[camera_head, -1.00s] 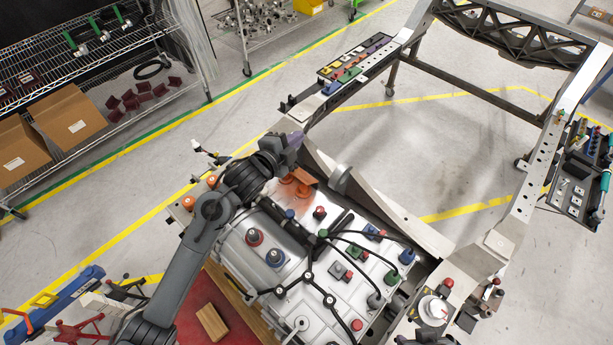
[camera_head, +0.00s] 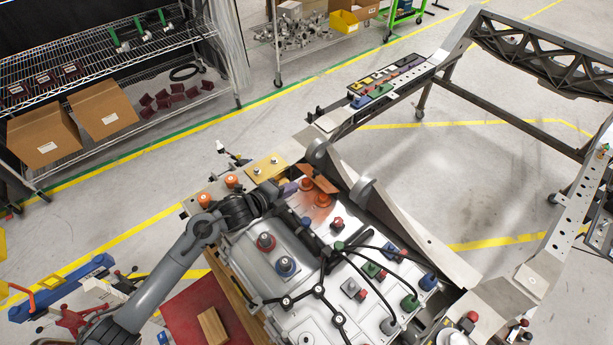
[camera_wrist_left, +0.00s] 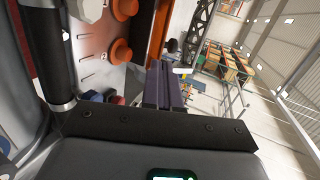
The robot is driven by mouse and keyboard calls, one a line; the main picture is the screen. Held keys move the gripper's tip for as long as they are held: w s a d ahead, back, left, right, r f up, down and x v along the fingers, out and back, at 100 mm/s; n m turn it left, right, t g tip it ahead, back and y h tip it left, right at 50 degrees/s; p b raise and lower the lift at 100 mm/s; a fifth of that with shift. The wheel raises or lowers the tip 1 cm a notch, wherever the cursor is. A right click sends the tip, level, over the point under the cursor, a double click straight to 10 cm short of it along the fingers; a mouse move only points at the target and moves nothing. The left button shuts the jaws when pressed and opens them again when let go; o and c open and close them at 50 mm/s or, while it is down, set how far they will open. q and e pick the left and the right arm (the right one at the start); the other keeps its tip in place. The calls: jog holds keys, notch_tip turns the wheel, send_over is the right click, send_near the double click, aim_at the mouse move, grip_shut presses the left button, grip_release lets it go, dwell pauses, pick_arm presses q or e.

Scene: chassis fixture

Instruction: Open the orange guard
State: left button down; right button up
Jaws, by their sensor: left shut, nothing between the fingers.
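The orange guard (camera_head: 325,184) is a small tilted orange panel at the far edge of the silver chassis unit. Two orange round knobs (camera_head: 322,199) sit just in front of it. My left gripper (camera_head: 294,188) is shut and empty, just left of the knobs and guard. In the left wrist view its closed fingers (camera_wrist_left: 165,86) point forward, next to an upright orange strip (camera_wrist_left: 158,32) that looks like the guard's edge. I cannot tell whether they touch. The orange knobs (camera_wrist_left: 121,51) stand left of the fingers there. My right gripper is out of view.
The silver unit (camera_head: 305,262) carries red, blue and green caps and black cables. Grey metal brackets (camera_head: 363,194) rise right of the guard. Two more orange caps (camera_head: 232,181) and a gold plate (camera_head: 265,167) lie behind my left arm.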

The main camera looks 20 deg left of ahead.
aim_at(314, 173)
pick_arm(q)
jog(key=w, duration=0.1)
jog(key=w+d, duration=0.1)
jog(key=w, duration=0.1)
jog(key=w+d, duration=0.1)
jog(key=shift+w+d+f, duration=0.1)
jog(key=shift+w+f, duration=0.25)
jog(key=shift+w, duration=0.05)
jog(key=shift+w+d+p, duration=0.3)
jog(key=shift+w+d, duration=0.05)
jog(key=shift+w, duration=0.45)
jog(key=shift+r+p, duration=0.2)
jog(key=shift+p, duration=0.2)
